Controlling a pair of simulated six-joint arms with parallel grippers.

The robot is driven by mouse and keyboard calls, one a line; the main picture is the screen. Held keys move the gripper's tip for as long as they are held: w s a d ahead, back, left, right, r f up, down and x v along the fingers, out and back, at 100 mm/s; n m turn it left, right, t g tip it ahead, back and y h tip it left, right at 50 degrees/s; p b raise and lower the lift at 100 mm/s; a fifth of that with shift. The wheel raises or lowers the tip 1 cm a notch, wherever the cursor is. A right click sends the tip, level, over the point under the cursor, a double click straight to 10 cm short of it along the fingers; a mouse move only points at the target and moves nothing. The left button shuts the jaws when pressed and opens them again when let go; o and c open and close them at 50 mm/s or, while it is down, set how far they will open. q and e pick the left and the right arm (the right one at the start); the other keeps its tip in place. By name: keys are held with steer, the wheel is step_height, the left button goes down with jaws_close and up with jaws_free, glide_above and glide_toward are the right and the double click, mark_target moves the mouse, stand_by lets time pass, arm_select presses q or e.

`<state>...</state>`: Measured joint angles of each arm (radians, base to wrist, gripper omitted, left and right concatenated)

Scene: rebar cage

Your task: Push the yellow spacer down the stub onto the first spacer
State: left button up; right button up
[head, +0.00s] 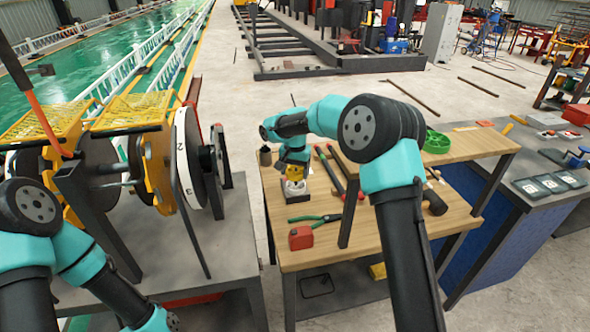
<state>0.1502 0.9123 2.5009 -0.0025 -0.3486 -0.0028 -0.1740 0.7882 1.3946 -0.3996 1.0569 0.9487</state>
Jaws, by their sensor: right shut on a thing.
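My right gripper (294,172) points down at the left part of the wooden table. It is shut on the yellow spacer (298,174), which shows as a small yellow patch between its fingers. Just below is a whitish piece (295,187), probably the first spacer, on a dark block (298,196). The stub is hidden by the gripper and the spacers. It is too small to tell whether the two spacers touch. My left arm runs down out of the bottom edge at the left, and its gripper is out of view.
A raised shelf holds a green ring (437,142). A machine with a numbered wheel (182,160) stands left.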

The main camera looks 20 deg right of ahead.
mark_target(295, 172)
steer(key=shift+f, duration=1.8)
steer(key=o, duration=1.1)
step_height(295, 172, up, 17)
steer(key=shift+r, duration=0.2)
steer(key=shift+f, duration=0.15)
stand_by(0.5)
step_height(295, 172, down, 15)
steer(key=shift+f, duration=0.1)
stand_by(0.7)
